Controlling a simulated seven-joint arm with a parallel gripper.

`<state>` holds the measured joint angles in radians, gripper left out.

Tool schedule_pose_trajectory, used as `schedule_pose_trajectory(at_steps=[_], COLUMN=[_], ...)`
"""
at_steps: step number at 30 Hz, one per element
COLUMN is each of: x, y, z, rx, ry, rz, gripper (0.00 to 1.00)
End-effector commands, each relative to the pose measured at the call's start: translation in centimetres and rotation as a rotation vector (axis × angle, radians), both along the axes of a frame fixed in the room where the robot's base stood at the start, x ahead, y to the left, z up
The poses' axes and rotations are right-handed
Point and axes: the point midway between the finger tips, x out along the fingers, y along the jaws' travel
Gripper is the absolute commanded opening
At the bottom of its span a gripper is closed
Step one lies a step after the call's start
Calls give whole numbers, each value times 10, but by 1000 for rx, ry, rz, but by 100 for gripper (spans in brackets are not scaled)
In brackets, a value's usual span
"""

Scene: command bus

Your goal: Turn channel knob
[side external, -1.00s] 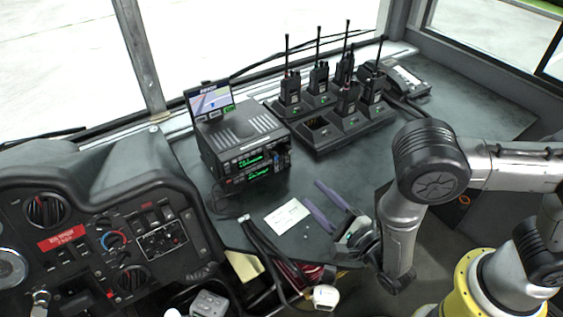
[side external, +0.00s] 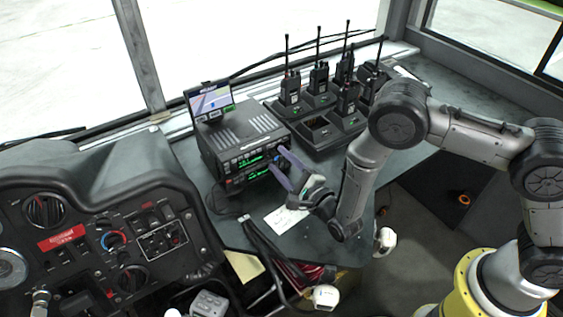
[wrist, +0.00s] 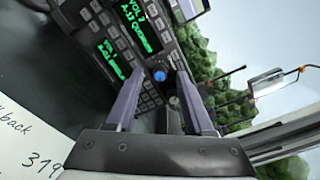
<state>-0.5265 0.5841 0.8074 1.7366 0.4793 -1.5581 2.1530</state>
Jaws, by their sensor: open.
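The black radio unit (side external: 243,140) with green displays sits on the dashboard; its front also shows in the wrist view (wrist: 110,25). On its front is a blue knob (wrist: 160,76), and a dark round knob (wrist: 173,99) sits close below it. I cannot read which is the channel knob. My gripper (side external: 276,159) is open, with its purple fingers at the right end of the radio's front. In the wrist view the blue knob appears between the fingertips (wrist: 160,73); whether they touch anything is unclear.
A small screen (side external: 209,99) stands on the radio. A charger tray (side external: 325,141) with several handheld radios stands to the right. A white note (side external: 286,219) lies on the surface in front. The dashboard panel (side external: 110,240) is at the left.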

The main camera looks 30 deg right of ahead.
Motion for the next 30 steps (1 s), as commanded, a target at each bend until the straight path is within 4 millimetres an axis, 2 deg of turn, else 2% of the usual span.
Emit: schedule_pose_trajectory(at_steps=[8,15,17,30], x=[1,1,1,0], y=[0,0,0,0], z=[0,0,0,0], rx=[0,0,0,-29], ry=[0,0,0,-1], rz=[0,0,0,1], gripper=[51,8,0,0])
